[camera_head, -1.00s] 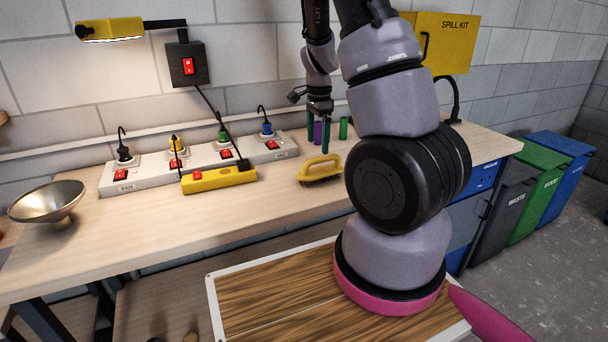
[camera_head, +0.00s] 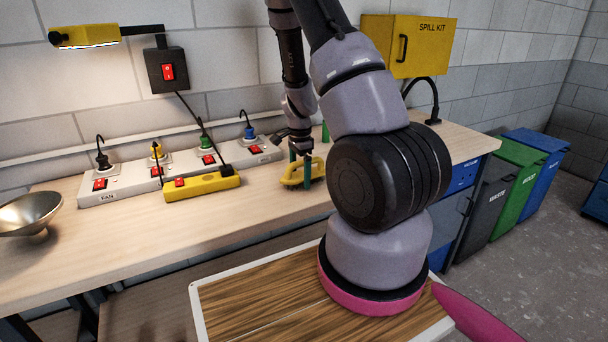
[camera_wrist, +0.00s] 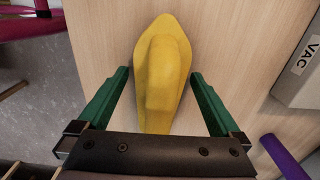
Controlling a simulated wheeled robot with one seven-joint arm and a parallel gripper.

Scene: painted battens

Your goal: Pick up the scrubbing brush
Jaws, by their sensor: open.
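The scrubbing brush (camera_head: 293,176) is yellow with a raised handle and lies on the wooden workbench (camera_head: 130,245). In the wrist view the brush (camera_wrist: 163,75) lies lengthwise between the two green fingers of my gripper (camera_wrist: 159,92). A gap shows on both sides of it, so the fingers do not touch it. In the head view my gripper (camera_head: 301,172) points down at the brush, one finger in front of it and one behind. My gripper is open. The brush's bristles are mostly hidden below its body.
A white power strip (camera_head: 128,184) marked FAN and a yellow switch box (camera_head: 202,186) stand left of the brush. A metal bowl (camera_head: 30,212) is at the far left. In the wrist view, a purple cylinder (camera_wrist: 285,155) and a box marked VAC (camera_wrist: 300,75) lie to the right.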

